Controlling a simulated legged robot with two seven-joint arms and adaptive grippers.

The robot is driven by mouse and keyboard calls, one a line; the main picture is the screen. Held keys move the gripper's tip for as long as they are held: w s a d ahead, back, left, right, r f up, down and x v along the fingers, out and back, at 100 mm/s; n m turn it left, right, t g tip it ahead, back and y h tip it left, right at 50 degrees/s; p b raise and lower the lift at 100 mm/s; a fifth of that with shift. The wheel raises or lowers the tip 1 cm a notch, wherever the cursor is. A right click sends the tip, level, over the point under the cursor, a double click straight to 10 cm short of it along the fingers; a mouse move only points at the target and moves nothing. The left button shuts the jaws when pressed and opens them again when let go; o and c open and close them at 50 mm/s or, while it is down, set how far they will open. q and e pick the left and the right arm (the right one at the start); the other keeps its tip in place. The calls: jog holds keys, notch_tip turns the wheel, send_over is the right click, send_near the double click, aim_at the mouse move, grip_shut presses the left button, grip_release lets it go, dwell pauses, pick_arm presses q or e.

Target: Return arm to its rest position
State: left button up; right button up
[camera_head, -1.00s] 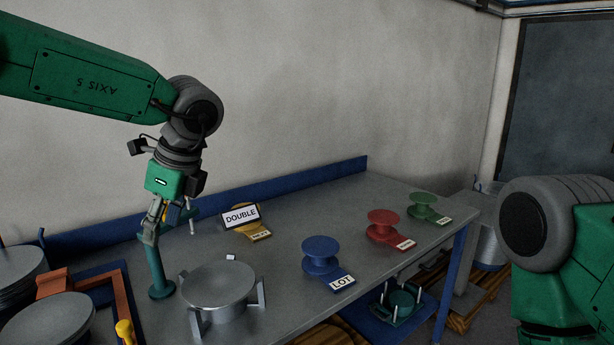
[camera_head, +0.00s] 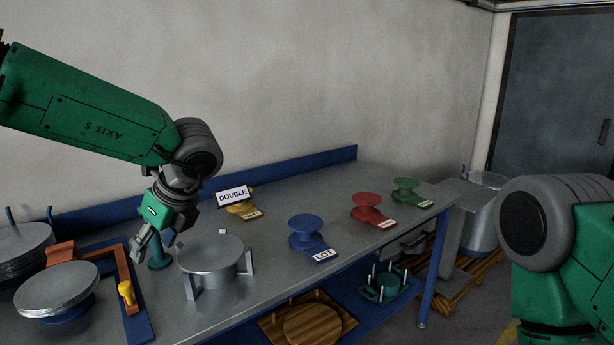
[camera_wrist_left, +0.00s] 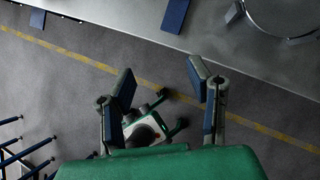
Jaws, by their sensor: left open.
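My left arm (camera_head: 90,115) comes in from the left in the head view, bent down at a grey wrist joint. My left gripper (camera_head: 142,243) hangs over the left part of the grey table (camera_head: 270,225), near a teal post.
A round metal pot on a stand (camera_head: 211,255) is close right of the left gripper. A DOUBLE sign (camera_head: 232,196) stands behind. Round metal lids (camera_head: 57,287) are at the left.

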pick_arm(q)
jog(key=a+f+m+t+y+b, duration=0.2)
jog(key=a+f+m, duration=0.35)
jog(key=f, duration=0.35)
jog(key=s+d+f+m+t+h+b, duration=0.15)
jog(key=s+f+m+b, duration=0.25)
jog(key=f+m, duration=0.85)
jog(key=s+d+f+m+t+h+b, duration=0.1)
jog(key=s+f+m+t+b, duration=0.2)
jog(key=f+m, duration=0.95)
jog(key=s+f+m+g+h+b, duration=0.1)
jog(key=s+f+m+g, duration=0.1)
jog(key=s+f+m, duration=0.3)
jog(key=s+f+m+g+h+b, duration=0.2)
jog(key=s+f+m, duration=0.3)
jog(key=s, duration=0.8)
jog(key=s+d+f+m+g+h+b, duration=0.1)
jog(key=s+f+m+g+h+b, duration=0.1)
jog(key=s+f+m, duration=0.3)
jog(key=shift+s+f+m+g, duration=0.35)
jog(key=shift+s+m+g, duration=0.2)
jog(key=shift+s+m, duration=1.6)
pick_arm(e)
notch_tip(320, 180, down, 15)
jog(key=shift+a+r, duration=0.2)
